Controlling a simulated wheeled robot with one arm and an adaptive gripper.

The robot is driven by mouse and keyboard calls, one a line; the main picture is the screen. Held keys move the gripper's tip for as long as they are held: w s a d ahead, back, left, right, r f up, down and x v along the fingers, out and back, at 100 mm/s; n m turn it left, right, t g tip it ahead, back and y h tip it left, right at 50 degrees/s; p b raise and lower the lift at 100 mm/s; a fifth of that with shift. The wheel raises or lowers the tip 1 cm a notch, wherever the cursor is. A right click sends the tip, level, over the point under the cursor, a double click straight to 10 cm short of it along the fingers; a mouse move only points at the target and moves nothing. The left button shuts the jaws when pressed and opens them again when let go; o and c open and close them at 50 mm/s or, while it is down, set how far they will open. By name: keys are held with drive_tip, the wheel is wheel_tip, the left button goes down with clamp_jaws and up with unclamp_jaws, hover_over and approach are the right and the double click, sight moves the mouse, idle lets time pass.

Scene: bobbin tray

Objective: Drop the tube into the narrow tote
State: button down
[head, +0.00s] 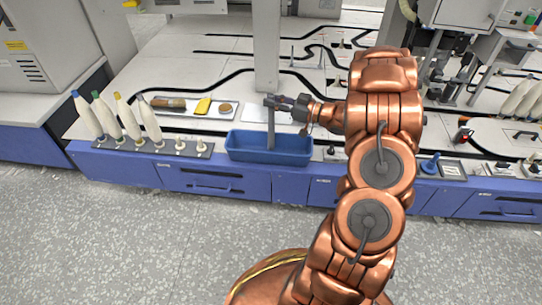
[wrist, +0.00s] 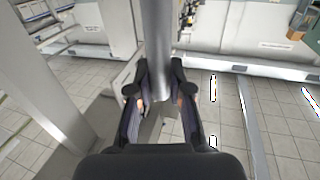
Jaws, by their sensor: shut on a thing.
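The tube is a plain grey cylinder (head: 271,128), upright in the head view. My gripper (head: 273,101) is shut on its upper part. In the wrist view the tube (wrist: 158,35) runs up between the two dark fingers (wrist: 160,78). The narrow tote is a long blue open bin (head: 270,157) on the bench edge. The tube's lower part overlaps the tote's opening in the head view. I cannot tell how far its lower end is from the tote floor.
A rack of white bobbins (head: 150,120) with coloured tips and several empty pegs stands left of the tote. A tray (head: 190,106) with a yellow item lies behind. A pale post (head: 267,45) rises behind my gripper. A blue funnel-like piece (head: 430,163) stands to the right.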

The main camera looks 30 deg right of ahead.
drive_tip(key=shift+f+b, duration=0.3)
drive_tip(key=shift+f, duration=0.4)
drive_tip(key=c, duration=1)
unclamp_jaws()
drive_tip(key=v, duration=1.2)
